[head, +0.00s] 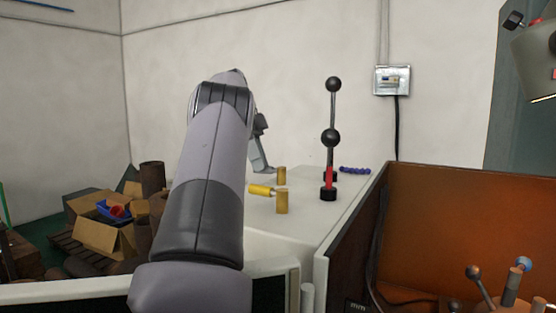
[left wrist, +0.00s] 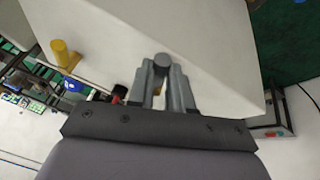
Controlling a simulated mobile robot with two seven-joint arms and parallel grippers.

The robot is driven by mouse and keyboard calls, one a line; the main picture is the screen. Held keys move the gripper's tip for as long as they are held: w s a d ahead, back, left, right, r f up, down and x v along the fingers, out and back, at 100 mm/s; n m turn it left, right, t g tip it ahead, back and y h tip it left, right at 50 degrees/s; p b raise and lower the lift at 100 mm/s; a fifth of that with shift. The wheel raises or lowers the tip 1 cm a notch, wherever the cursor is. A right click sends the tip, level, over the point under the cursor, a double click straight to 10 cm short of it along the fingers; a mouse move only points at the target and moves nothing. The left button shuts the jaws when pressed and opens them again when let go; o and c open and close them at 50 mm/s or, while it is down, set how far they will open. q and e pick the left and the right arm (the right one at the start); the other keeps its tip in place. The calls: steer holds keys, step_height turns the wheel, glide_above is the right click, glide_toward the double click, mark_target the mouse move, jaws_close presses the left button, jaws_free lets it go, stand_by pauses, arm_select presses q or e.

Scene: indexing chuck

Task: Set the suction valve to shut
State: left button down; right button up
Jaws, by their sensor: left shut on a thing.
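My left arm reaches over a white-topped cabinet (head: 285,235), and my left gripper (head: 263,168) is low over its far part, partly hidden by the arm. In the left wrist view the left gripper (left wrist: 162,75) is shut on a grey round-ended piece (left wrist: 162,62). On the cabinet stand two short brass-yellow posts, a far one (head: 281,175) and a near one (head: 282,203). A yellow bar (head: 261,190) sticks out left from the near post. I cannot tell which part is the suction valve. My right gripper is not in view.
Black ball-topped levers (head: 333,110) with a red band stand right of the posts. A blue beaded item (head: 355,170) lies behind them. An orange-walled bay (head: 470,215) with more levers is at right. Cardboard boxes (head: 97,235) lie at left.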

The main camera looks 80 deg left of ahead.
arm_select(q)
steer(key=shift+a+r, duration=0.1)
steer(key=shift+w+m, duration=0.1)
steer(key=shift+m, duration=0.2)
stand_by(0.3)
steer(key=c, duration=1)
jaws_free()
steer(key=shift+c, duration=0.2)
steer(key=shift+w, duration=0.1)
